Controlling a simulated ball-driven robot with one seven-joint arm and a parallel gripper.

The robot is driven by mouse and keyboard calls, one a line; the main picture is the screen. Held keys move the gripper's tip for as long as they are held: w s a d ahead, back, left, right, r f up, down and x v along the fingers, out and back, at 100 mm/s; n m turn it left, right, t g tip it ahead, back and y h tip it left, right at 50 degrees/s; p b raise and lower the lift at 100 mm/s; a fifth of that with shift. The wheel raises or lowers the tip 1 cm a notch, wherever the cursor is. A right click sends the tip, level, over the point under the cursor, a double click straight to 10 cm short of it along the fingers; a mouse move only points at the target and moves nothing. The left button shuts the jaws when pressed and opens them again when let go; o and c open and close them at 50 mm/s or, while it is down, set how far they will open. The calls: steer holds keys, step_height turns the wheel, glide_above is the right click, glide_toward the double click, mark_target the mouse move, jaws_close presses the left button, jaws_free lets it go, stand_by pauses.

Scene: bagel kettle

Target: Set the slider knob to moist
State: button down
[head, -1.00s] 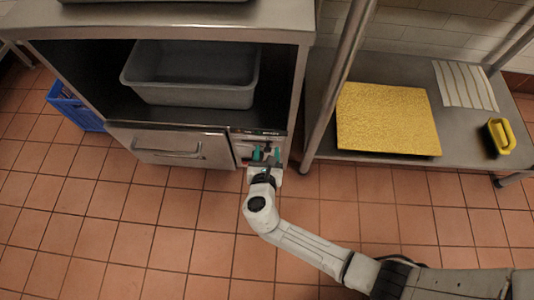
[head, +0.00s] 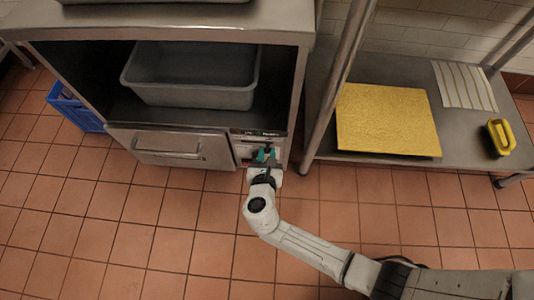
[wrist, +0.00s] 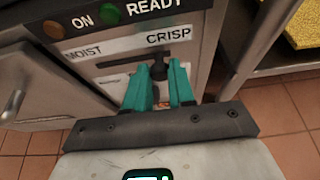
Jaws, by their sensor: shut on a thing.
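The control panel (wrist: 98,53) shows in the wrist view, with the word MOIST at its left and CRISP at its right. A dark horizontal slot (wrist: 106,65) runs below the words. My gripper (wrist: 160,68) is at the panel, with its teal fingers shut on the slider knob, nearer the CRISP end of the slot. The knob is mostly hidden between the fingers. In the head view my gripper (head: 265,154) reaches the low panel to the right of a metal drawer front.
The drawer front with a bar handle (head: 168,149) is left of the panel. A grey tub (head: 192,88) sits in the shelf above. A metal rack post (head: 338,85) stands close on the right, by a shelf with a yellow board (head: 385,118). A blue crate (head: 75,108) is far left.

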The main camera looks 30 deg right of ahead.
steer(key=w+a, duration=0.1)
steer(key=a, duration=0.1)
steer(key=w+a, duration=0.3)
steer(key=a, duration=0.1)
steer(key=shift+w+b, duration=0.2)
steer(key=shift+b, duration=0.15)
steer(key=c, duration=0.9)
jaws_free()
steer(key=shift+c, duration=0.2)
steer(key=p+v, duration=0.5)
steer(key=v, duration=0.6)
steer(key=shift+f, duration=0.15)
